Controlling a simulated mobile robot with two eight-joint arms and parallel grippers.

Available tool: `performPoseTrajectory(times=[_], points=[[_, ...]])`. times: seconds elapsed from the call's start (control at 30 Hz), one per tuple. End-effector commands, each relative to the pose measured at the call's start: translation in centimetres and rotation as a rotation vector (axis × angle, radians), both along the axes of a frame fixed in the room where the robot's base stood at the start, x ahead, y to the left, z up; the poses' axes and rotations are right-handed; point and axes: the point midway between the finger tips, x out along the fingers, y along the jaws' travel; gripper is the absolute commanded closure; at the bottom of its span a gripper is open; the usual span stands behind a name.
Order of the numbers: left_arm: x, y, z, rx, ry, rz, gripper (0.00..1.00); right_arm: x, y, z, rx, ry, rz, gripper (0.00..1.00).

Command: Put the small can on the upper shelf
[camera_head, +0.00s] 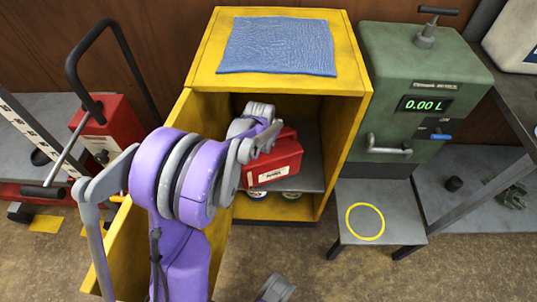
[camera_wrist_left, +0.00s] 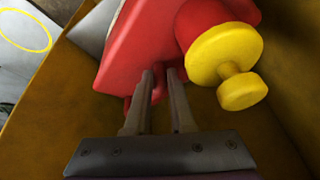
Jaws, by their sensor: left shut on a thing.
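The small red can (camera_head: 275,162) with a white label is inside the yellow cabinet (camera_head: 347,120), at the grey upper shelf (camera_head: 312,172). I cannot tell whether its base touches the shelf. My left gripper (camera_wrist_left: 160,75) is shut on the can, which in the left wrist view (camera_wrist_left: 140,45) shows its red body and a yellow cap (camera_wrist_left: 225,55). In the head view my purple arm hides part of the can and the gripper's fingers.
The yellow cabinet door (camera_head: 218,245) stands open on the left. A blue cloth (camera_head: 278,45) lies on the cabinet top. Tins (camera_head: 257,195) stand below the shelf. A green pump unit (camera_head: 420,85) and a low grey platform with a yellow ring (camera_head: 366,221) are on the right.

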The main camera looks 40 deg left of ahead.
Motion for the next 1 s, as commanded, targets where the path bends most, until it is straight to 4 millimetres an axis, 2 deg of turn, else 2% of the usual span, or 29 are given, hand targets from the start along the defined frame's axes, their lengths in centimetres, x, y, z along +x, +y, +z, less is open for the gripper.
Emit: performPoseTrajectory(times=[0.1,0.33,0.57,0.83,1.0], points=[[2.1,1.9,0.0,0.002,-0.001,0.002,1.00,0.0,0.0,-0.4,0.000,0.001,0.000,0.50],[4.8,4.1,0.0,0.001,-0.001,0.000,1.00,0.1,0.0,-0.8,0.000,0.003,0.000,0.50],[5.3,4.5,-0.4,0.001,-0.001,-0.001,1.00,0.1,0.0,-1.1,0.000,0.004,0.000,0.50],[5.3,4.5,-3.4,0.001,-0.001,0.000,1.00,0.3,0.0,-2.3,0.000,0.008,0.000,0.50],[5.3,4.5,-3.4,0.001,-0.002,0.000,1.00,0.3,0.0,-2.3,0.000,0.007,0.000,0.50]])
